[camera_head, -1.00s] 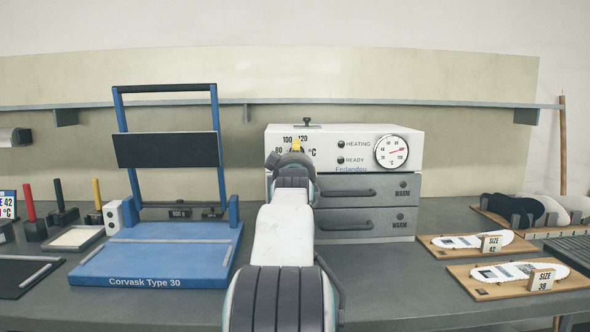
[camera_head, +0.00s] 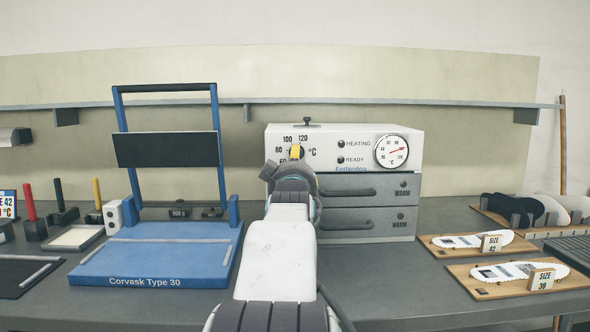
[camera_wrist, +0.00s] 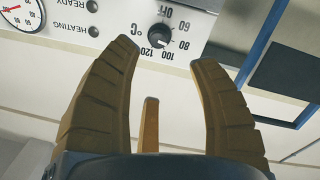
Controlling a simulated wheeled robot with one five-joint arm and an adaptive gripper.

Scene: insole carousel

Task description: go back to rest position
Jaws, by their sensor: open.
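My gripper (camera_wrist: 165,65) is open and empty in the wrist view, its yellow-brown fingers spread apart. Beyond the fingers, in that view, is the oven's front panel with its temperature knob (camera_wrist: 160,36); no finger is seen touching it. In the head view my arm reaches up the middle toward the white oven (camera_head: 350,135), and the wrist hides part of the oven's left front.
Left of my arm stands the blue Corvask press (camera_head: 160,262) with its frame raised. Two wooden boards with insoles, size 42 (camera_head: 460,253) and size 39 (camera_head: 495,289), lie at right. A grey shelf (camera_head: 350,102) runs along the wall. Bench between oven and boards is clear.

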